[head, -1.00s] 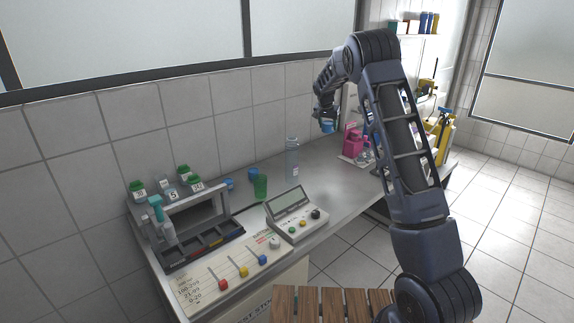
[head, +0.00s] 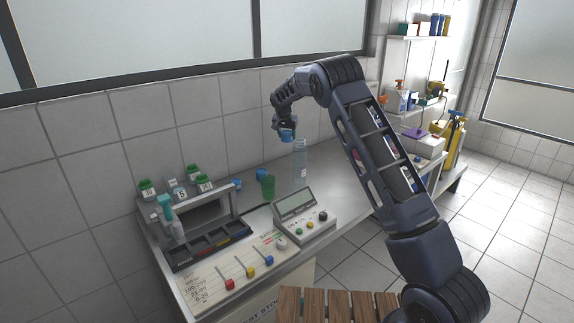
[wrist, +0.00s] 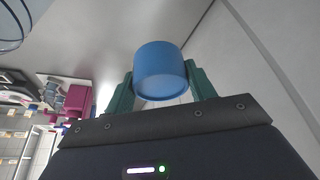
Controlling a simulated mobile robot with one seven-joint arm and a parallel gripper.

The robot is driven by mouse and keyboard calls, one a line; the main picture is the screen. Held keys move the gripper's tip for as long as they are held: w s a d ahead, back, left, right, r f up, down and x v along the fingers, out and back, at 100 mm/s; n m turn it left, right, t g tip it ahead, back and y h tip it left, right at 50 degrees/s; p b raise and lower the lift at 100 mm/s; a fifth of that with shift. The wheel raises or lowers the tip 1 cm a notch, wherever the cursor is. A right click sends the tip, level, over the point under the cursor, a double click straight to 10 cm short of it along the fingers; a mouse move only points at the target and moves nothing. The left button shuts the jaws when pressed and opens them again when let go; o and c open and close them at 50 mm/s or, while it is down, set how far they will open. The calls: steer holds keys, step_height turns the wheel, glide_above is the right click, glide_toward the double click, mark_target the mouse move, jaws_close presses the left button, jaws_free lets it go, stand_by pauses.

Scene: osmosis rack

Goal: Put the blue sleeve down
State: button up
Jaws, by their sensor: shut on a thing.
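The blue sleeve (head: 288,135) is a short blue cylinder held in the air above the bench, just up and left of the tall clear bottle (head: 300,165). My gripper (head: 284,128) is shut on it and points down. In the wrist view the blue sleeve (wrist: 160,70) sits between the two green fingers of my gripper (wrist: 160,88), apart from any surface. Its far side is hidden.
The steel bench (head: 335,185) has free room right of the clear bottle. A green cup (head: 267,188) and small blue pieces (head: 237,184) stand left of it. A console (head: 303,215) and a rack with green-capped bottles (head: 205,200) are nearer.

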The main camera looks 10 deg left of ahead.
step_height(320, 180, down, 15)
steer(key=shift+f, duration=0.2)
stand_by(0.4)
steer(key=shift+f, duration=0.1)
steer(key=o, duration=1)
steer(key=v, duration=1.2)
